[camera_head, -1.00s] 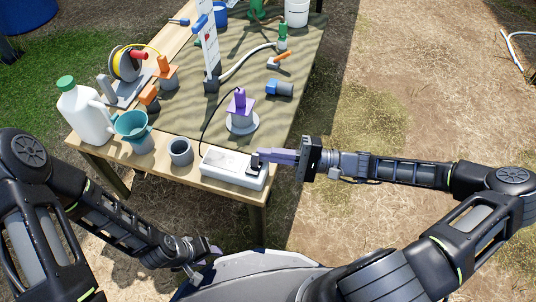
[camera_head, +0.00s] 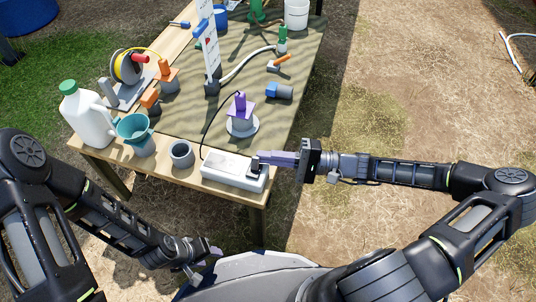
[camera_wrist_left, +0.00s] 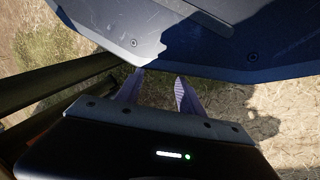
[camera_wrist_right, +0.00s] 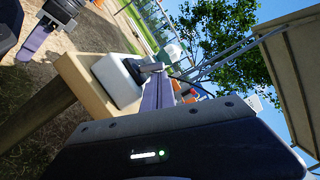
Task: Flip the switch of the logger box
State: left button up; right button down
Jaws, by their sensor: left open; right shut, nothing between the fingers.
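The logger box (camera_head: 228,170) is a white, flat box at the table's near right corner, with a dark switch (camera_head: 256,165) at its right end. It also shows in the right wrist view (camera_wrist_right: 118,82), where the switch lever (camera_wrist_right: 150,67) sticks out near my fingertips. My right gripper (camera_head: 268,156) is shut and empty, with its purple-grey fingertips at the switch, apparently touching it. The fingers partly hide the switch, so I cannot tell its position. My left gripper (camera_wrist_left: 158,92) is open and empty, low beside my base, away from the table.
A grey cup (camera_head: 181,155), a funnel on a container (camera_head: 136,135) and a white jug (camera_head: 86,118) stand left of the box. A purple-topped device (camera_head: 241,113) stands behind it, with a black cable running near the box. Open ground lies right of the table.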

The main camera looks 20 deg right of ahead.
jog(key=shift+r, duration=0.1)
jog(key=shift+s+a+r+n+p, duration=0.1)
jog(key=shift+r+n+p, duration=0.3)
jog(key=shift+n+p, duration=0.6)
jog(key=n+p, duration=0.2)
jog(key=p, duration=0.1)
jog(key=s+r+n+h+p, duration=0.1)
jog(key=p, duration=0.1)
jog(key=shift+a+n+g, duration=0.25)
jog(key=shift+n+g, duration=0.05)
jog(key=shift+g, duration=0.1)
jog(key=shift+r+n+h+p, duration=0.1)
jog(key=shift+n+h+p, duration=0.2)
jog(key=shift+n+p, duration=0.1)
jog(key=shift+f+b, duration=0.3)
jog(key=shift+b, duration=0.05)
jog(key=shift+w, duration=0.1)
